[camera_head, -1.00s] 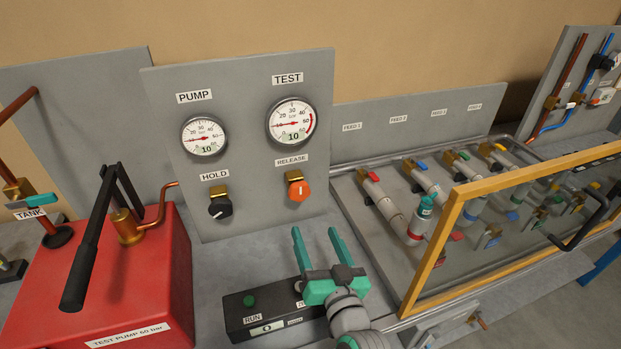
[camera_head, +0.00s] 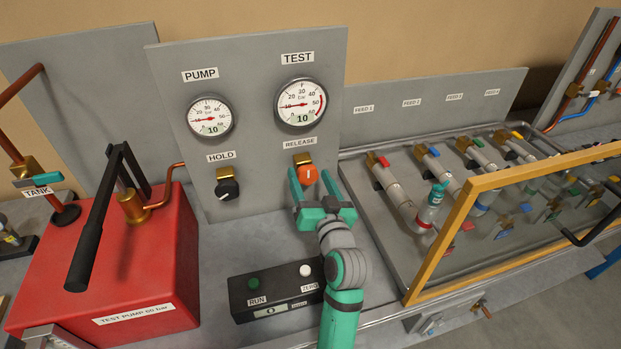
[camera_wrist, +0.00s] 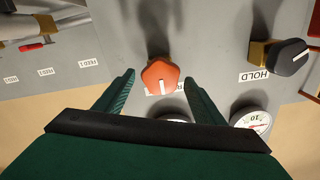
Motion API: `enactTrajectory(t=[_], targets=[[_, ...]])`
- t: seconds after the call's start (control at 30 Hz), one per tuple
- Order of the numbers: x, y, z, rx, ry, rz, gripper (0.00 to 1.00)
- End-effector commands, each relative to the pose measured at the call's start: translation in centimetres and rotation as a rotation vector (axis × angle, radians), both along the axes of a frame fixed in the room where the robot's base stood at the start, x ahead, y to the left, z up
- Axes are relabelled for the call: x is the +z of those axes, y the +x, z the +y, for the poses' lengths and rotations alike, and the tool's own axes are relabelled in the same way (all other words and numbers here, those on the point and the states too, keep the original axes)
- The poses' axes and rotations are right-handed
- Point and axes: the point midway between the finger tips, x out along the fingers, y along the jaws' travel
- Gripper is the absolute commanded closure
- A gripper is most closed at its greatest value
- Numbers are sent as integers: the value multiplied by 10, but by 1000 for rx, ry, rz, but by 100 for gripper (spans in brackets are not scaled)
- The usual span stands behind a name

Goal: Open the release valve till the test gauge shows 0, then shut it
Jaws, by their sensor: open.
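The orange release valve knob (camera_head: 307,175) sits on the grey panel (camera_head: 260,135) under the RELEASE label, with its white mark upright. The test gauge (camera_head: 301,104) above it reads 10. The pump gauge (camera_head: 209,117) also reads 10. My gripper (camera_head: 314,184) is open and empty, with its teal fingers reaching up at the knob in the head view. In the wrist view the orange knob (camera_wrist: 160,75) lies between and just beyond the two open fingertips (camera_wrist: 158,82), apart from both.
The black HOLD knob (camera_head: 228,188) is left of the release knob. A control box (camera_head: 270,292) with RUN and ZERO buttons lies below my gripper. The red test pump (camera_head: 110,270) stands left. A yellow-framed guard (camera_head: 440,235) covers pipework at right.

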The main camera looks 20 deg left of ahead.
Motion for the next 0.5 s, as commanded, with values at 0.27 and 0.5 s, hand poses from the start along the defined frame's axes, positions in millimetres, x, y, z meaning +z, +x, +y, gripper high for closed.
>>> enactTrajectory(t=[0.27,0.5], targets=[[0,2,2,0,0,0,37],[0,2,1,0,0,0,78]])
